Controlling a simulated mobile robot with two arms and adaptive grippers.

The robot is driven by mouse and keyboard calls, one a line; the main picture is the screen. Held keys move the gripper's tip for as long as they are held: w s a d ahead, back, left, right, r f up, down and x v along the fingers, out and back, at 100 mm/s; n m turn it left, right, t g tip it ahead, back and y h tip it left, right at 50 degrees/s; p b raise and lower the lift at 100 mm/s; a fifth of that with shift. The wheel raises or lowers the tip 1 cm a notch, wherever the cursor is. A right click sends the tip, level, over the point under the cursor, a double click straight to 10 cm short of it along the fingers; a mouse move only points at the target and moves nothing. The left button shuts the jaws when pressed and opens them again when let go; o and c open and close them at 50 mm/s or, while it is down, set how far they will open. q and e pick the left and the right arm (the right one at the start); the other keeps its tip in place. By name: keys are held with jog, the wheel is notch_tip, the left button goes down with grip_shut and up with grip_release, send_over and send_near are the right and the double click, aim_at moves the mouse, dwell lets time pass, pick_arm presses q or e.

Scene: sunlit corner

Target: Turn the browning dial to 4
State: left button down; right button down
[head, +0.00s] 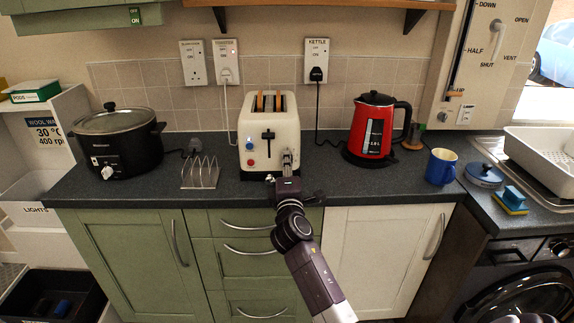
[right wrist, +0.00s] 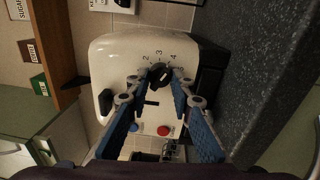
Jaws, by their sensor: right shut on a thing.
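The cream toaster (head: 252,124) stands on the dark counter with bread in its slots. In the right wrist view, the toaster front (right wrist: 113,57) appears sideways. The black browning dial (right wrist: 160,75) has the numbers 2, 3, 4 and 5 around it; I cannot tell where its pointer stands. My right gripper (head: 287,158) reaches the lower right of the toaster front. In the right wrist view, my right gripper (right wrist: 157,84) has its blue fingers shut on the dial, one on each side. In the head view the gripper hides the dial. My left gripper is not in view.
A black slow cooker (head: 120,150) and a wire toast rack (head: 200,173) stand left of the toaster. A red kettle (head: 365,130) and a blue mug (head: 440,166) stand to the right. Counter between toaster and kettle is clear. Cords run to wall sockets.

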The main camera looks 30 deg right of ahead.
jog(key=shift+f, duration=0.1)
jog(key=c, duration=1.7)
grip_release()
jog(key=v, duration=1.2)
